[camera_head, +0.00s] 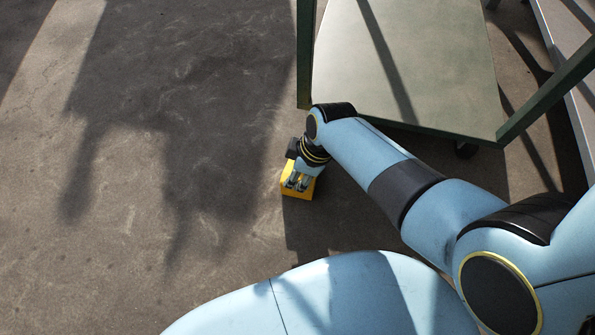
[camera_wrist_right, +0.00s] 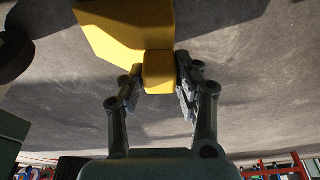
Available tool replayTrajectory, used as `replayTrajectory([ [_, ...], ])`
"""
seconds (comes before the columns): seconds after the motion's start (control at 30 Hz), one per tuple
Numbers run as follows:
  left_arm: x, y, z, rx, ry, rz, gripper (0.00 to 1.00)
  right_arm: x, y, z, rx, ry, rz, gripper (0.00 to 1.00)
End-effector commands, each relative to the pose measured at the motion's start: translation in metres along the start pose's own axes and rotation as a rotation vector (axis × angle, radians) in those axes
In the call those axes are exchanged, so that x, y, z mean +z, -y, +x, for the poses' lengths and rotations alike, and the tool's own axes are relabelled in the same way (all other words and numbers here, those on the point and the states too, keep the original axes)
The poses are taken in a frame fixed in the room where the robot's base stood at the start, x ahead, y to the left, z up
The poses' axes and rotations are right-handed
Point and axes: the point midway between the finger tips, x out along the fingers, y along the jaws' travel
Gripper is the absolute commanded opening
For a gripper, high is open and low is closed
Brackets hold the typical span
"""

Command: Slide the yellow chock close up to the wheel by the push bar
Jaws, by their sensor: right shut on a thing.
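The yellow chock (camera_head: 297,194) lies on the floor beside the green cart in the head view. A dark round wheel (camera_wrist_right: 12,55) is at the upper left of the right wrist view, apart from the chock there. My left gripper is not in view.
A pale rail (camera_head: 560,60) runs at the far right. The floor left of the chock (camera_head: 150,200) is clear, with shadows across it.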

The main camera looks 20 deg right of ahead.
Motion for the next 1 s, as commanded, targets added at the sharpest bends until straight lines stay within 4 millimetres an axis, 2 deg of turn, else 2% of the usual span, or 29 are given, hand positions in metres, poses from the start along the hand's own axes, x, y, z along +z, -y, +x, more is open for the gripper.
replayTrajectory([
  [0.47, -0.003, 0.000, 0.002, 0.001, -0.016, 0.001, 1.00, -0.001, -0.002, 0.000, 0.002, -0.002, 0.000, 0.00],
  [1.0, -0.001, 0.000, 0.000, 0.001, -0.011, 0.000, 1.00, -0.001, -0.017, 0.000, 0.002, -0.002, 0.000, 0.00],
])
